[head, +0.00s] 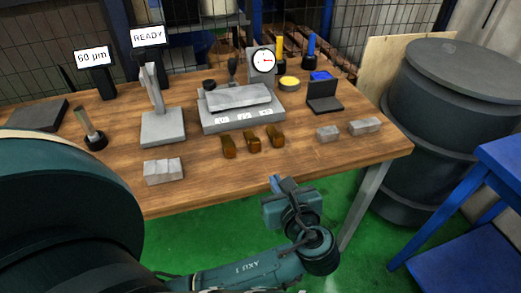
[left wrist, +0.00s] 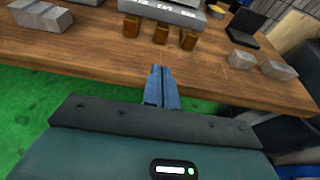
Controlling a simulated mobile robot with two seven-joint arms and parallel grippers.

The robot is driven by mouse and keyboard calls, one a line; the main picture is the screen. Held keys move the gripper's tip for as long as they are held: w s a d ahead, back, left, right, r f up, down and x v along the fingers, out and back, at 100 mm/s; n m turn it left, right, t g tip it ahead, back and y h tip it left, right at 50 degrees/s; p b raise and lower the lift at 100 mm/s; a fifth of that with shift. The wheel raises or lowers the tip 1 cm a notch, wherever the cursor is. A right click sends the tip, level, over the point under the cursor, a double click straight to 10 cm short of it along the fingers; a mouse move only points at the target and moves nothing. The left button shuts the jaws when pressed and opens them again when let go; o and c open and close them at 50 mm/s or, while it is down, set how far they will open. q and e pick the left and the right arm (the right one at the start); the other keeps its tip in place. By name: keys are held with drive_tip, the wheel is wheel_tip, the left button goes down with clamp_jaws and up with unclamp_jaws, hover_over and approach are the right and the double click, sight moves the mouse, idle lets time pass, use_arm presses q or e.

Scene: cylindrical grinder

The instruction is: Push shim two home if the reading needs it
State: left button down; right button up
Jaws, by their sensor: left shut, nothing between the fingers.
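Three amber-brown pieces, apparently the shims, sit in a row in front of the grey fixture base (head: 213,124): left (head: 229,148), middle (head: 253,140) and right (head: 275,135). The middle one also shows in the left wrist view (left wrist: 161,33). The small labels on the base are too blurred to read, so I cannot tell surely which shim is two. One display (head: 94,57) reads "60 µm"; another (head: 149,36) reads "READY". A dial gauge (head: 263,61) stands behind the fixture. My left gripper (head: 275,181) is shut and empty, before the table's front edge, apart from the shims. My right gripper is out of view.
Grey blocks lie on the wooden table (head: 200,185) at the front left (head: 163,171) and right (head: 365,127). A grey stand (head: 163,126) is left of the fixture, a small black laptop-like device (head: 323,97) right. A dark drum (head: 452,120) stands beyond the table's right end.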

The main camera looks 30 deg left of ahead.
sight(256, 146)
use_arm(q)
drive_tip(key=x, duration=0.4)
drive_tip(key=b+x, duration=0.1)
drive_tip(key=x, duration=0.8)
drive_tip(key=shift+w+r, duration=0.15)
drive_tip(key=shift+r, duration=0.15)
drive_tip(key=shift+w+a, duration=0.3)
drive_tip(key=shift+a, duration=0.15)
